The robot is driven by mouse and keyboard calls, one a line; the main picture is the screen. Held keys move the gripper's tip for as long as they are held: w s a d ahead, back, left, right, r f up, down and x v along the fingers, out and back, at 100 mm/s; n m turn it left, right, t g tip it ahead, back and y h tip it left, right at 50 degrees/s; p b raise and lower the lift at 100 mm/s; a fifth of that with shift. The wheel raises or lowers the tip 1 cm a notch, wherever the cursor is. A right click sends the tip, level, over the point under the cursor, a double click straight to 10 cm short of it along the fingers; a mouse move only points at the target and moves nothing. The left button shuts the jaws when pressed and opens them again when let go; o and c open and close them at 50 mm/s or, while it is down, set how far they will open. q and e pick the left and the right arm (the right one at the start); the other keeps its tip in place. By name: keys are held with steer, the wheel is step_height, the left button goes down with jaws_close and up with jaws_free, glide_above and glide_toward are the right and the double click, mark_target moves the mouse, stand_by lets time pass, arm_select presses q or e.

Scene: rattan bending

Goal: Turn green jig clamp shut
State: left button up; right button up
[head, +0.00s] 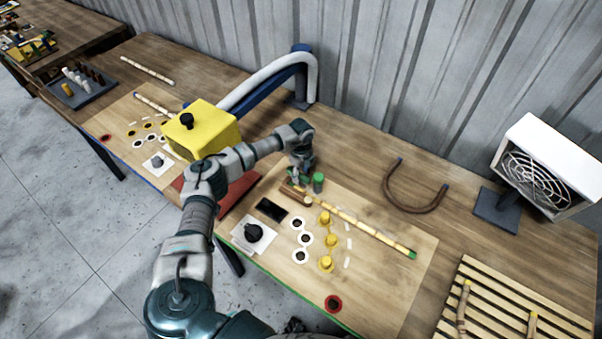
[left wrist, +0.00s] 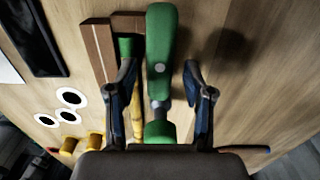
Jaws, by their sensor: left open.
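The green jig clamp shows in the left wrist view as a long green lever (left wrist: 160,45) with a grey pivot and a green base (left wrist: 160,132). In the head view a green part (head: 318,182) stands beside my gripper at the cane's left end. My left gripper (left wrist: 160,82) is open, with one finger on each side of the lever; I cannot tell whether they touch it. In the head view it points down over the jig board (head: 297,178) and partly hides the clamp. A straight cane (head: 365,227) lies across the board. My right gripper is not in view.
Yellow pegs (head: 331,240) stand near the cane, beside white rings (head: 305,239). A black knob (head: 254,232) and a dark pad (head: 271,209) lie left. A yellow box (head: 203,128) stands further left. A bent cane (head: 412,205), fan (head: 541,168) and slatted rack (head: 512,307) are right.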

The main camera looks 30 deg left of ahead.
arm_select(q)
steer(key=shift+f, duration=0.15)
jaws_close()
